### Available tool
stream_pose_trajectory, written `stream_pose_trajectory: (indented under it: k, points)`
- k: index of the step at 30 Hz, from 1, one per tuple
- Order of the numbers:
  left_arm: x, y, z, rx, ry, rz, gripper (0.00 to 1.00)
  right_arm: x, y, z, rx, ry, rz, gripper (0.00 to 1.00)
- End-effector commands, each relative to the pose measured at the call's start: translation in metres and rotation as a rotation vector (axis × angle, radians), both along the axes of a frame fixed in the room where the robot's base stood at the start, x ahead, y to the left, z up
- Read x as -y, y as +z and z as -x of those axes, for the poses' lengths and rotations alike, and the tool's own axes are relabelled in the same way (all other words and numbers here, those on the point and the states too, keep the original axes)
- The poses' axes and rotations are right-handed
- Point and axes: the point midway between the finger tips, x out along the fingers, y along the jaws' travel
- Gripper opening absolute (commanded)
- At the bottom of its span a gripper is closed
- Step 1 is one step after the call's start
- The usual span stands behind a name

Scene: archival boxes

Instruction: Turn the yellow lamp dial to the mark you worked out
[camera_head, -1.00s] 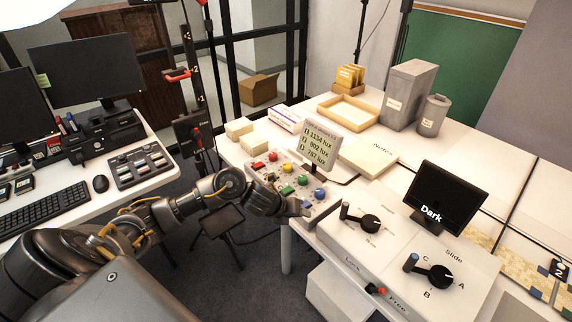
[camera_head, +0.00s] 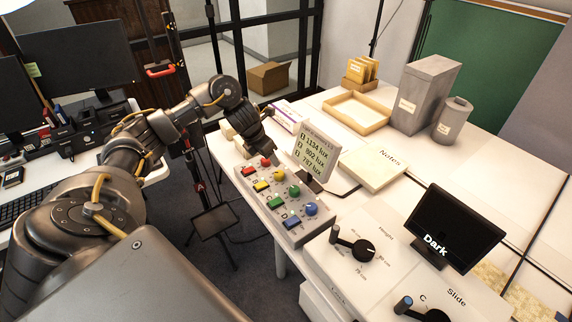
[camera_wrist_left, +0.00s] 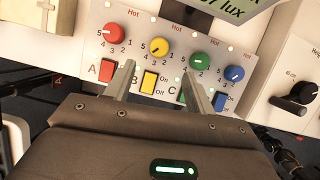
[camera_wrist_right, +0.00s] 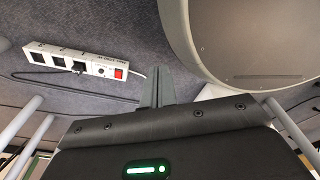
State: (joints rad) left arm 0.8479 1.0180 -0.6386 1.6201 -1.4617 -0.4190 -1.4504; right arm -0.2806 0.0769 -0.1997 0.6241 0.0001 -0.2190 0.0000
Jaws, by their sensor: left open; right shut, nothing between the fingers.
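The yellow lamp dial (camera_head: 279,175) sits on a grey panel (camera_head: 250,205) between the red dial (camera_head: 266,161) and the green dial (camera_head: 294,190); the blue dial (camera_head: 311,208) is nearest. In the left wrist view, the yellow dial (camera_wrist_left: 160,48) has numbers around it; its pointer seems to lean left, but its exact mark is unclear. Yellow switch B (camera_wrist_left: 149,82) lies below it. My left gripper (camera_wrist_left: 158,80) is open and empty; its fingers straddle that switch in view, below the dial. My right gripper (camera_wrist_right: 158,88) is shut and empty, away from the panel.
A small screen (camera_head: 318,152) behind the panel reads 1134, 802 and 787 lux. A monitor reading Dark (camera_head: 455,228) stands on the right, behind the Height dial (camera_head: 363,250). A power strip (camera_wrist_right: 85,62) lies on the carpet in the right wrist view.

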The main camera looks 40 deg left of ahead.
Motion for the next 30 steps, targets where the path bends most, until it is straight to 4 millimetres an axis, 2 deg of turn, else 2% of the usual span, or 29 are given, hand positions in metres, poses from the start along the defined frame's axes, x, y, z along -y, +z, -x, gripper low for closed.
stream_pose_trajectory:
  k: [5,11,21,30]
  points:
    - [-0.002,-0.003,0.001,-0.001,0.004,0.0,0.55,0.002,0.0,0.016,-0.02,0.001,0.002,0.0]
    - [0.0,-0.028,-0.007,-0.005,0.007,0.002,0.55,0.005,0.0,0.032,-0.043,0.002,0.006,0.0]
    - [0.006,-0.083,-0.031,-0.003,0.006,0.002,0.55,0.005,0.006,0.014,-0.018,0.002,0.006,0.0]
    - [0.008,-0.1,-0.04,0.0,0.002,0.0,0.55,0.004,0.006,0.016,-0.02,0.002,0.006,0.0]
